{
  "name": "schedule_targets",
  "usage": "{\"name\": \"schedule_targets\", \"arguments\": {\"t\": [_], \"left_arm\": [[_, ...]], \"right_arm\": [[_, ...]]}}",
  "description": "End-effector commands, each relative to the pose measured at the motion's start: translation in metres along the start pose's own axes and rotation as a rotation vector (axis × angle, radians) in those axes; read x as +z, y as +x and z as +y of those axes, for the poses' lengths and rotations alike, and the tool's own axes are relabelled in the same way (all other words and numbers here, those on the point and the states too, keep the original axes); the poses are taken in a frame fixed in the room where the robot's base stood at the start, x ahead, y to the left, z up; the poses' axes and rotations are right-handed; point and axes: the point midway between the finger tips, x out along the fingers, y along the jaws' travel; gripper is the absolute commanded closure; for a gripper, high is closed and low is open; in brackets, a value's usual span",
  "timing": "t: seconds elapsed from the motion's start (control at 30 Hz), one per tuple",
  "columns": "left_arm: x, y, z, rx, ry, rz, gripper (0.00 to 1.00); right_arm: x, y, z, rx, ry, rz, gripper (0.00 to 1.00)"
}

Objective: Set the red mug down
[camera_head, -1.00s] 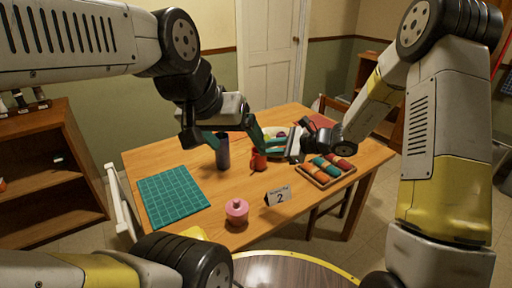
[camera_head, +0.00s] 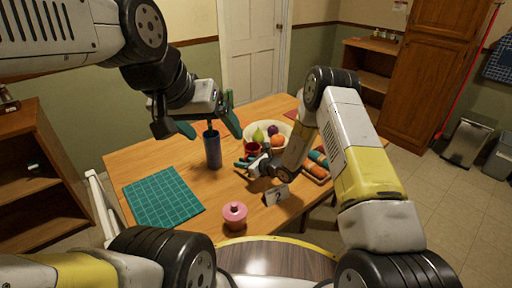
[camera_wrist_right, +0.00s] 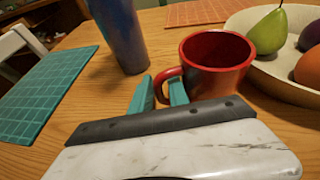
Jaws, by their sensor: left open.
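The red mug (camera_head: 252,148) is upright, between the dark blue tumbler and the fruit bowl. In the right wrist view the mug (camera_wrist_right: 217,62) has its handle toward my right gripper (camera_wrist_right: 161,88), whose teal fingers are close together on either side of the handle. My right gripper (camera_head: 245,162) is low over the table in the head view. The mug's base is partly hidden, so I cannot tell whether it touches the table. My left gripper (camera_head: 209,128) is open and empty, above and around the top of the tumbler.
The dark blue tumbler (camera_head: 212,152) stands left of the mug. The cream bowl (camera_wrist_right: 278,84) of fruit is close on its right. Bare wood shows between mat and tumbler.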

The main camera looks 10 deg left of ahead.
Motion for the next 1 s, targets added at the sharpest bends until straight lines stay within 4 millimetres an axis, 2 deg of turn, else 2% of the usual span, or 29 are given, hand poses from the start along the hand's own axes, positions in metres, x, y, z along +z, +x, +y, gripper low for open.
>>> {"name": "schedule_targets", "arguments": {"t": [0.13, 0.37, 0.47, 0.5, 1.0], "left_arm": [[0.0000, 0.0000, 0.0000, 0.000, 0.000, 0.000, 0.15], [0.0000, 0.0000, 0.0000, 0.000, 0.000, 0.000, 0.15], [0.0000, 0.0000, 0.0000, 0.000, 0.000, 0.000, 0.15], [0.0000, 0.0000, 0.0000, 0.000, 0.000, 0.000, 0.15], [0.0000, 0.0000, 0.0000, 0.000, 0.000, 0.000, 0.15]], "right_arm": [[0.0005, 0.0132, -0.0001, 0.000, -0.002, -0.001, 0.79], [0.0005, 0.0142, -0.0001, 0.000, -0.001, 0.000, 0.79], [0.0006, 0.0141, -0.0001, 0.000, -0.001, 0.000, 0.97], [0.0006, 0.0141, -0.0001, 0.000, -0.001, 0.000, 1.00], [0.0011, 0.0140, -0.0002, 0.000, -0.001, -0.001, 1.00]]}}
